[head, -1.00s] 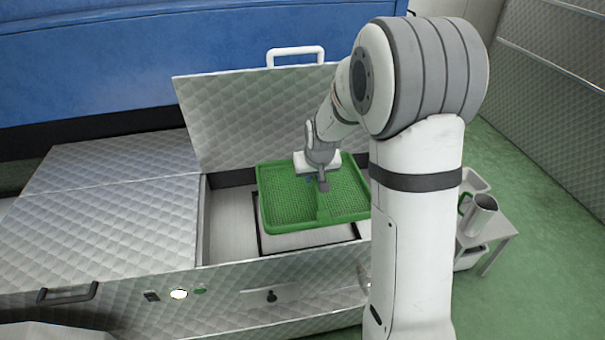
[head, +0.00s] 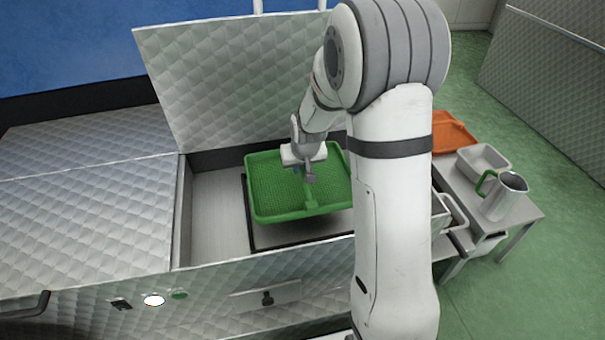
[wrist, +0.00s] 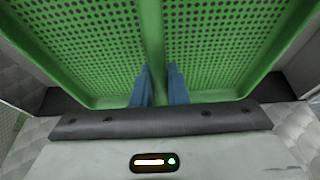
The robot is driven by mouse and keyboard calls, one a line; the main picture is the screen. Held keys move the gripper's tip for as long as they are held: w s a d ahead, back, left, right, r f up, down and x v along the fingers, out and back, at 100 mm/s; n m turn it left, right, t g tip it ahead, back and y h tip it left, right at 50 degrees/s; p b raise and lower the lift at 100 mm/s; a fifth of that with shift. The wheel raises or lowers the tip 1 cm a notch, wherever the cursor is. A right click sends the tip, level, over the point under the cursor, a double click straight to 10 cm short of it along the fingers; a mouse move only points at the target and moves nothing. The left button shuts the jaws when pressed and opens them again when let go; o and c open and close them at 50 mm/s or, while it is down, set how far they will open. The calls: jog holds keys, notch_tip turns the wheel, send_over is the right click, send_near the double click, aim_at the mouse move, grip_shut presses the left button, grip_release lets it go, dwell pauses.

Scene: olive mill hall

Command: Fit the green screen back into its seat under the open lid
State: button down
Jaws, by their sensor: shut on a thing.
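The green screen (head: 270,183) is a shallow perforated tray with a raised middle rib. My gripper (head: 309,177) is shut on that rib, and in the wrist view its blue fingers (wrist: 159,86) stand on either side of it. In the head view the screen is over the dark-edged seat (head: 252,238) inside the open bay. The seat's left and front edges show beyond the screen, which seems to be held above it; the exact gap cannot be told. The quilted metal lid (head: 225,80) stands open behind. My arm hides the screen's right end.
The bay's front wall (head: 215,285) carries a latch and small buttons. A closed quilted cover (head: 85,215) lies left. At right, a side table (head: 520,212) holds a metal jug (head: 505,196), a grey tub (head: 484,160) and an orange tray (head: 452,134). Green floor is free beyond.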

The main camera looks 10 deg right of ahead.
aim_at(302, 190)
jog(key=shift+d+f+b, duration=0.2)
jog(key=shift+f+b, duration=0.4)
jog(key=shift+f, duration=0.4)
jog(key=shift+f+b, duration=1.4)
jog(key=shift+f, duration=0.6)
jog(key=shift+s+f+b, duration=0.15)
jog(key=shift+f+b, duration=1)
jog(key=shift+f, duration=0.4)
jog(key=c, duration=1.3)
grip_release()
jog(key=shift+c, duration=0.2)
jog(key=shift+p+v, duration=1.35)
jog(key=shift+v, duration=2.55)
jog(key=shift+r, duration=0.1)
